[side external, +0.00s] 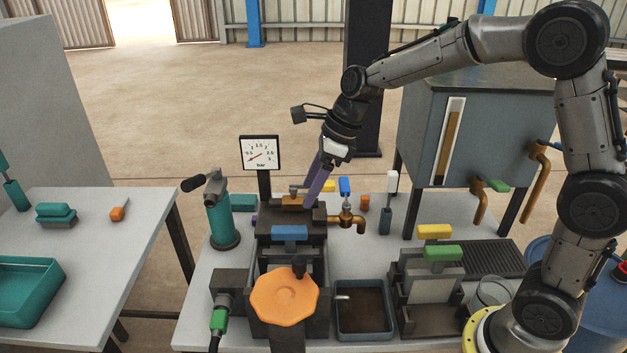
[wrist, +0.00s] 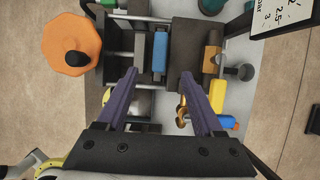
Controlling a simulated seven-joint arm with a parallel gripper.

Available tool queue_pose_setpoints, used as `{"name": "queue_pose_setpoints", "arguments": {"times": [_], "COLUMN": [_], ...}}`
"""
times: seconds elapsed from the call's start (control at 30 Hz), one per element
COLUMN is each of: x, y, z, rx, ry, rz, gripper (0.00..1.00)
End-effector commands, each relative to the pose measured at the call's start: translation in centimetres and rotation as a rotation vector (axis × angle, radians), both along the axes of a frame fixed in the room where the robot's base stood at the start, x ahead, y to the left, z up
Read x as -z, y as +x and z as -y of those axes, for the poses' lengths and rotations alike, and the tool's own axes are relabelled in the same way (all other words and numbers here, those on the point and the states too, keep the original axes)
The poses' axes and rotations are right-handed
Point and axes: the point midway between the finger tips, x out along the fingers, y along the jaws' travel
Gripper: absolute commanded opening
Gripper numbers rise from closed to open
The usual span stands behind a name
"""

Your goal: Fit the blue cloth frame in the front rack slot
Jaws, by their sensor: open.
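The blue cloth frame shows as a blue bar handle (side external: 290,232) in the screw press, behind the orange handwheel (side external: 284,297); its lower part is hidden by the press. In the wrist view the blue handle (wrist: 160,53) lies just beyond the fingertips, in line with the gap between them. My gripper (wrist: 160,75) is open and empty. In the side view my gripper (side external: 311,200) is above the rear of the press, partly seen edge-on.
A grey tray (side external: 363,337) sits between press and rack. A brass valve (side external: 348,219) and a pressure gauge (side external: 259,153) stand behind the press. A teal cylinder (side external: 220,212) stands on its left. A ribbed dark panel (side external: 487,257) lies behind the rack.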

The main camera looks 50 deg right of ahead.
Motion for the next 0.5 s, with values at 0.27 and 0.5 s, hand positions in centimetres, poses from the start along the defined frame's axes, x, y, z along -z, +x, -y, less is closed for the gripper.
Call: {"name": "queue_pose_setpoints", "arguments": {"times": [0.27, 0.5], "x": [4.3, 8.2], "y": [1.1, 2.2], "z": [-1.3, -2.4], "rx": [-0.003, -0.003], "ry": [-0.001, -0.002], "rz": [-0.003, -0.004], "gripper": [0.69, 0.69]}}
